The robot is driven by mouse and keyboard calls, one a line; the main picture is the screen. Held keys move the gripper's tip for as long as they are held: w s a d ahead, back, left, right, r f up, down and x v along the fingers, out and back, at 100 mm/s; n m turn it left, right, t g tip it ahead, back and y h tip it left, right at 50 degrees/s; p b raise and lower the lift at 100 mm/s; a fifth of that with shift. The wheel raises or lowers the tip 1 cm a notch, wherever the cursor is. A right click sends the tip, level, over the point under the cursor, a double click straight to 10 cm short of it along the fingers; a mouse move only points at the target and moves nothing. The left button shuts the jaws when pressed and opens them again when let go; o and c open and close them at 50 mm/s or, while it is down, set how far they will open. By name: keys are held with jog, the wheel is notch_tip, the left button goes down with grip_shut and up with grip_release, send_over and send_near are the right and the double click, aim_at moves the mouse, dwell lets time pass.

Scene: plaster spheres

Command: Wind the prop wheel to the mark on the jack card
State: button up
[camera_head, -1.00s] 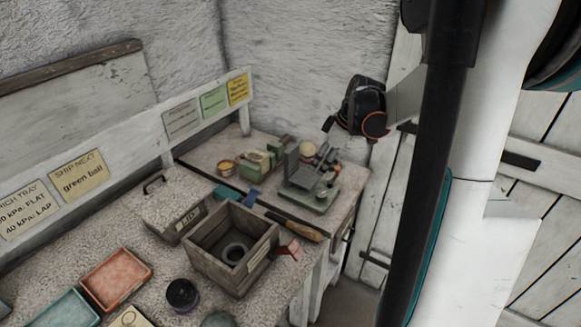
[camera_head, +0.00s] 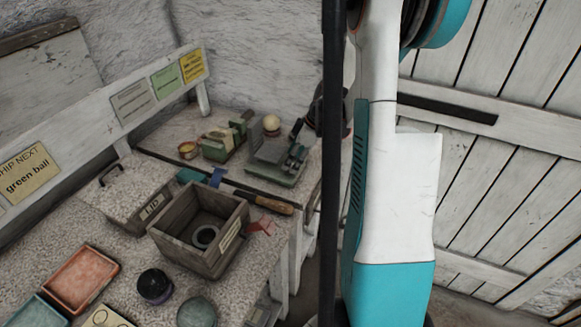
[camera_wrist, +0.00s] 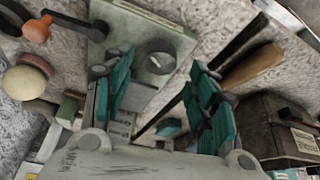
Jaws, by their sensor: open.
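A green-grey fixture (camera_head: 262,173) stands at the far end of the bench. In the wrist view its base plate (camera_wrist: 125,30) carries a round grey wheel (camera_wrist: 160,62) with a pale line on top, which I take as the prop wheel. My gripper (camera_wrist: 162,88) is open, its teal fingers apart with the wheel beyond and between them; contact cannot be told.
A cream ball (camera_head: 272,123) sits by the fixture, on a pinkish ring in the wrist view. An orange-ended lever (camera_wrist: 36,30) is nearby. A wooden-handled tool (camera_head: 263,202), an open wooden box (camera_head: 165,240) and a lidded box (camera_head: 105,205) stand nearer. A wall card (camera_head: 28,172) reads "green ball".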

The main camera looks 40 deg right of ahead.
aim_at(289, 169)
jog(key=shift+b+x, duration=0.3)
jog(key=shift+x, duration=1.2)
jog(key=c, duration=1.1)
jog(key=shift+o, duration=0.2)
jog(key=shift+a+m+t+h+b, duration=0.1)
jog(key=shift+m+t+h+b, duration=0.3)
jog(key=shift+m, duration=1.1)
jog(key=shift+a+m+t+h+b, duration=0.1)
jog(key=shift+m+h, duration=0.6)
jog(key=shift+m, duration=0.8)
